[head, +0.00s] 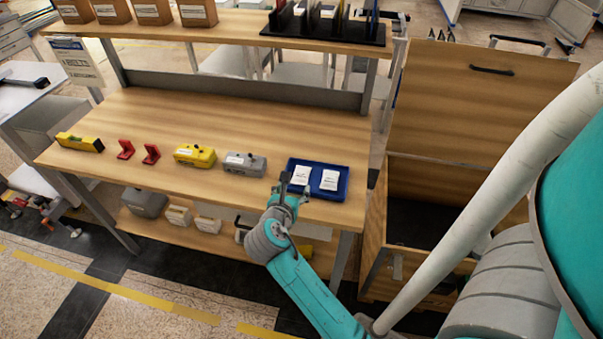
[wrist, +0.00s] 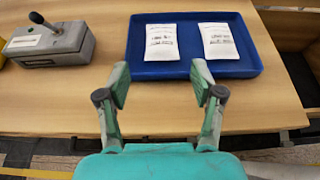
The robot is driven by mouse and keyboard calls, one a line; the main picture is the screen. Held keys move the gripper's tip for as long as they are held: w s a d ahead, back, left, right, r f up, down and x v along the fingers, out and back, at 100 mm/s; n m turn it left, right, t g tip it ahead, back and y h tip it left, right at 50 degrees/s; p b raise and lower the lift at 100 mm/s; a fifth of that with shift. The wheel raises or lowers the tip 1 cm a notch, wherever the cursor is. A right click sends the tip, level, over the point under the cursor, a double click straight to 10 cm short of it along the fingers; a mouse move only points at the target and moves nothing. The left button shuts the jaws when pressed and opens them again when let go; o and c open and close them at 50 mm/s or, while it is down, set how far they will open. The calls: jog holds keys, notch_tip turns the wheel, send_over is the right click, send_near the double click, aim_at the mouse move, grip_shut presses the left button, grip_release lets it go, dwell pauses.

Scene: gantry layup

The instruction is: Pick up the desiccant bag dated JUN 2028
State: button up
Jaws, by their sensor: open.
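Two white desiccant bags lie side by side in a blue tray (head: 316,191) at the right end of the wooden workbench. The left bag (head: 301,175) and the right bag (head: 329,180) carry dark print too small to read. In the wrist view, the left bag (wrist: 161,42) and right bag (wrist: 218,41) lie flat in the blue tray (wrist: 190,70), apart from each other. My gripper (wrist: 160,88) is open and empty, with its fingertips at the tray's near edge, short of both bags. In the head view my gripper (head: 290,191) covers part of the tray's left side.
A grey box with a lever (head: 244,164) stands left of the tray. Further left are a yellow box (head: 195,155), red brackets (head: 151,154) and a yellow level (head: 80,142). An open wooden crate (head: 420,171) stands right of the bench. A shelf (head: 230,27) runs above the back.

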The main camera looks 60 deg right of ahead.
aim_at(300, 177)
jog(key=x, duration=1)
jog(key=shift+d+f, duration=0.1)
jog(key=shift+f, duration=0.1)
jog(key=shift+c, duration=0.3)
jog(key=c, duration=0.9)
jog(key=shift+o, duration=0.2)
